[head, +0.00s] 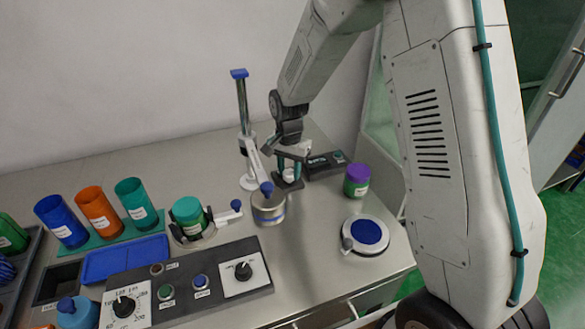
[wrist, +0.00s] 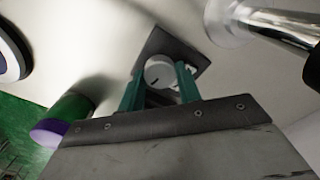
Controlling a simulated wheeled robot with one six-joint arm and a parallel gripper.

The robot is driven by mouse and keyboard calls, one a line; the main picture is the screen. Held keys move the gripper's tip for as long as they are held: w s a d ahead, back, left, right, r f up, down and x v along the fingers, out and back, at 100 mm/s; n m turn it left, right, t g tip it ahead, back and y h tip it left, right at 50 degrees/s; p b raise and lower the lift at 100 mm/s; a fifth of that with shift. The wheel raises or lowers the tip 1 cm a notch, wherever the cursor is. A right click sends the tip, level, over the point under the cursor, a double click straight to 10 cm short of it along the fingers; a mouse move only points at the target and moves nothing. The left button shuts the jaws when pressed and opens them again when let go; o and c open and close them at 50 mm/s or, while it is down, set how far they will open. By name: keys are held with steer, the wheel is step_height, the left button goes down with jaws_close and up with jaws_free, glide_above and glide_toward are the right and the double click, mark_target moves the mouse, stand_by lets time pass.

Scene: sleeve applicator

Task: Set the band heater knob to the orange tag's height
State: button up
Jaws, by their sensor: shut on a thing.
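My gripper (head: 290,172) reaches down at the back of the bench, beside the post of a stand. In the wrist view its teal fingers (wrist: 159,85) are shut on a pale round knob (wrist: 158,72) with a dark pointer line. The knob sits on a dark plate (wrist: 155,45) with a white scale beside it; its marks are too small to read. No orange tag is clear. An orange cup (head: 98,210) with a white label stands at the left, between a blue cup (head: 61,220) and a teal cup (head: 136,202).
A stand with a blue-topped post (head: 242,105) and lever is left of my gripper. A metal can (head: 268,208) is in front. A dark box (head: 326,164) and purple-lidded jar (head: 357,180) are right. A dark control panel (head: 215,292) with two dials lies at the front.

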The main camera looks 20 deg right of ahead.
steer(key=shift+s+a+f+n, duration=0.1)
steer(key=shift+s+n, duration=0.05)
steer(key=shift+n, duration=0.15)
steer(key=n, duration=0.3)
steer(key=shift+n, duration=1.8)
steer(key=shift+n, duration=0.3)
steer(key=o, duration=1)
